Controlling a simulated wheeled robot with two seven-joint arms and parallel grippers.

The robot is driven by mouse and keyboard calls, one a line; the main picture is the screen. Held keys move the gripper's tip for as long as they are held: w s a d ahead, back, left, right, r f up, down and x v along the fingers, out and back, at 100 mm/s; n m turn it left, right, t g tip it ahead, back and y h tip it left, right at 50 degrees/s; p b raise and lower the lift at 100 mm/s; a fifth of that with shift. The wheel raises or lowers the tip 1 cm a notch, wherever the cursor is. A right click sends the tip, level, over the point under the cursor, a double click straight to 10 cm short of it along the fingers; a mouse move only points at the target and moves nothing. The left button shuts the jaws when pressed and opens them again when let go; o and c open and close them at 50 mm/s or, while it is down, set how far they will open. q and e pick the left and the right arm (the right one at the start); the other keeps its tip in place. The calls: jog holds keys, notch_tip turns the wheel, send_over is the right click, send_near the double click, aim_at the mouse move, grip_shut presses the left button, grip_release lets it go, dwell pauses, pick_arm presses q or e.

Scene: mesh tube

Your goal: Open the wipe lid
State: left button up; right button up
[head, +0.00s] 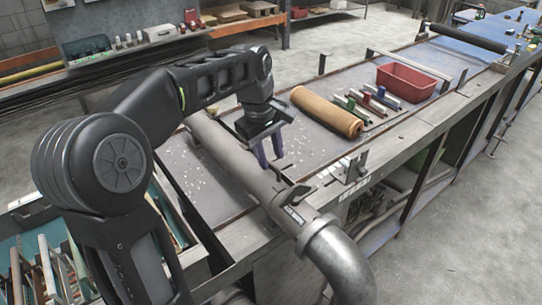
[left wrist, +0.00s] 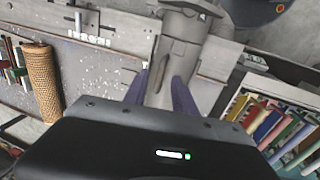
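I see no wipe lid or wipe container that I can make out in either view. A long grey pipe (head: 240,165) lies along the bench and ends in a curved metal elbow (head: 340,262). My left gripper (head: 270,150), with purple fingers, points down at the pipe's middle. In the left wrist view its fingers (left wrist: 160,92) are spread, with the grey pipe (left wrist: 165,62) showing between them. I cannot tell whether they touch the pipe. A tan mesh-like roll (head: 327,112) lies on the bench to the right; it also shows in the left wrist view (left wrist: 43,85). My right gripper is not in view.
A red bin (head: 405,81) stands farther along the bench, with several small coloured items (head: 368,104) between it and the roll. A dark roller (head: 467,38) lies at the far end. Coloured rods in a tray (head: 45,268) are at the lower left. Concrete floor is clear beyond.

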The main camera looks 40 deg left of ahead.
pick_arm(q)
jog(key=shift+w+f, duration=0.15)
jog(key=shift+f, duration=0.55)
grip_shut()
dwell(1.0)
